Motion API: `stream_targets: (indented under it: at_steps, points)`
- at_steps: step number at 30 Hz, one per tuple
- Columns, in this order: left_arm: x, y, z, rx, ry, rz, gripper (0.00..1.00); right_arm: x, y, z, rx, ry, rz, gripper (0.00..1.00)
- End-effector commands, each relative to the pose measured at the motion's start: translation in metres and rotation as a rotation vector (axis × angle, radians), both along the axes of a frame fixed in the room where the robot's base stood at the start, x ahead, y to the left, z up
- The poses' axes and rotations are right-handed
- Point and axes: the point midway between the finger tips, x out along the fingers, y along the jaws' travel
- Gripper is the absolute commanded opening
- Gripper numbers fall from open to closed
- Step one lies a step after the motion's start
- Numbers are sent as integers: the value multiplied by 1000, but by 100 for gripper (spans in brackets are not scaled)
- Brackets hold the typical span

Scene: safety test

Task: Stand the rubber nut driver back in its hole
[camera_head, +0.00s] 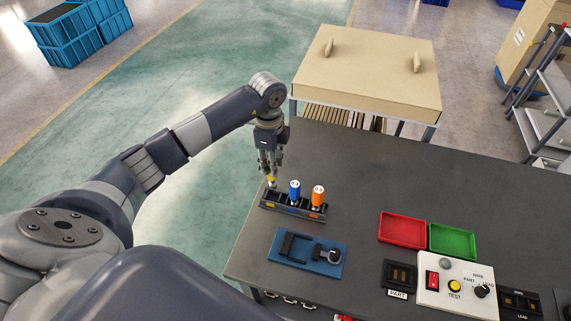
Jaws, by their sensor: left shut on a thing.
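My left gripper (270,174) comes down over the left end of a black tool rack (280,208) on the dark workbench. It is shut on a small tool with a yellow part (271,180), which I take to be the nut driver. The fingers hide most of this tool. Its lower end is over or at the rack's left place; I cannot tell whether it is inside the hole. A blue-handled tool (294,188) and an orange-handled tool (318,194) stand upright in the rack, to the right of my gripper. My right gripper is not in view.
A blue fixture plate (280,253) lies in front of the rack. To the right are a red tray (402,227), a green tray (452,238) and a white test box (452,293). A cardboard-coloured box (365,62) stands behind the bench. The bench's back right is clear.

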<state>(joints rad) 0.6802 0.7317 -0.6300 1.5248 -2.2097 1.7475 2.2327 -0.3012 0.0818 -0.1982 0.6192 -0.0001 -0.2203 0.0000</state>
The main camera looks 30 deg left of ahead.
Motion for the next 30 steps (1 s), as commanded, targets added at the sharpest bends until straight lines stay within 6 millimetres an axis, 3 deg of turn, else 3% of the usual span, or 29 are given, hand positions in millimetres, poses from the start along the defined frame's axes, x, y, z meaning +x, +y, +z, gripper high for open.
stream_targets:
  at_steps: [7, 21, 30]
  points:
    - [0, 1, -12, 0, -1, 1, 0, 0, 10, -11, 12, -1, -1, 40]
    - [0, 0, -51, -1, -2, 0, 0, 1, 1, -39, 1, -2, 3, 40]
    - [0, 0, -54, -1, -2, 0, 0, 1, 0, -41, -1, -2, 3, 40]
